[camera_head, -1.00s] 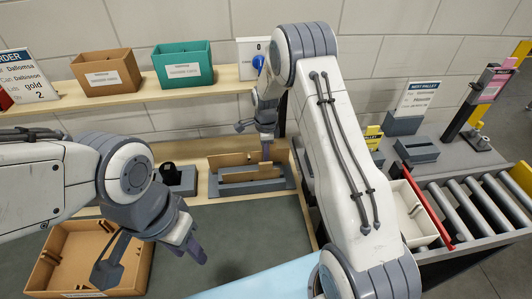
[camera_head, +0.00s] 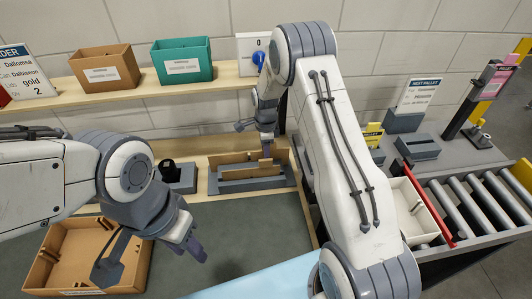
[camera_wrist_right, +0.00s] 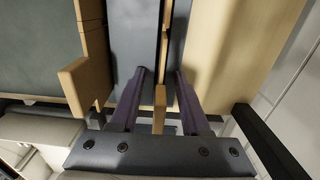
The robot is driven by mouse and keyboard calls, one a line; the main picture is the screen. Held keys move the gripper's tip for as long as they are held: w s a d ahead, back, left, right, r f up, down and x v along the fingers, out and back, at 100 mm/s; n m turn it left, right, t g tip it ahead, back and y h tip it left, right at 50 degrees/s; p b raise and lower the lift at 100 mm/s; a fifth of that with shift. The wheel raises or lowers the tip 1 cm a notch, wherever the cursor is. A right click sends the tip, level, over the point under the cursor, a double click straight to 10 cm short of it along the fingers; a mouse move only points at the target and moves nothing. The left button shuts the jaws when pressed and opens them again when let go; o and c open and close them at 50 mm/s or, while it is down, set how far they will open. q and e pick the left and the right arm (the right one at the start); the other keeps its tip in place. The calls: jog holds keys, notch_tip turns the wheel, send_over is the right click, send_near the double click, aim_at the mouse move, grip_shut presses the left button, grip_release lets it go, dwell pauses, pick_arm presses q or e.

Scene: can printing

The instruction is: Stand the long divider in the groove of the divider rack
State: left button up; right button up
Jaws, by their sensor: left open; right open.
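The grey divider rack (camera_head: 257,184) stands at the back of the bench, with brown cardboard pieces (camera_head: 232,160) upright at it. My right gripper (camera_head: 266,152) points down at the rack's right part. In the right wrist view its two purple fingers (camera_wrist_right: 160,76) are apart, on either side of a thin tan edge (camera_wrist_right: 160,108), which looks like the long divider seen edge-on, in line with the dark groove between grey rack blocks (camera_wrist_right: 135,35). I cannot tell how deep it sits. My left gripper (camera_head: 195,247) is open and empty above the bench, left of the rack.
An open cardboard box (camera_head: 62,255) lies at the front left. A small grey holder (camera_head: 183,180) with a black object stands left of the rack. A shelf (camera_head: 140,102) with brown and teal bins runs behind. A cream tray (camera_head: 410,215) and rollers are at right.

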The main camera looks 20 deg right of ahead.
notch_tip(320, 180, up, 9)
jog(key=b, duration=0.2)
jog(key=shift+r+b, duration=0.1)
jog(key=shift+b, duration=0.25)
jog(key=shift+r, duration=0.65)
jog(key=shift+a, duration=0.1)
jog(key=s+a+r+n, duration=0.4)
jog(key=s+a+n, duration=0.2)
jog(key=s+a, duration=0.1)
jog(key=s+a+r+n, duration=0.4)
jog(key=s+a+n, duration=0.3)
jog(key=s, duration=0.1)
jog(key=s+a+n+y, duration=0.1)
jog(key=s+a+n, duration=0.1)
jog(key=s+n, duration=1.2)
jog(key=s, duration=0.5)
jog(key=shift+s+f, duration=0.15)
jog(key=shift+f, duration=0.05)
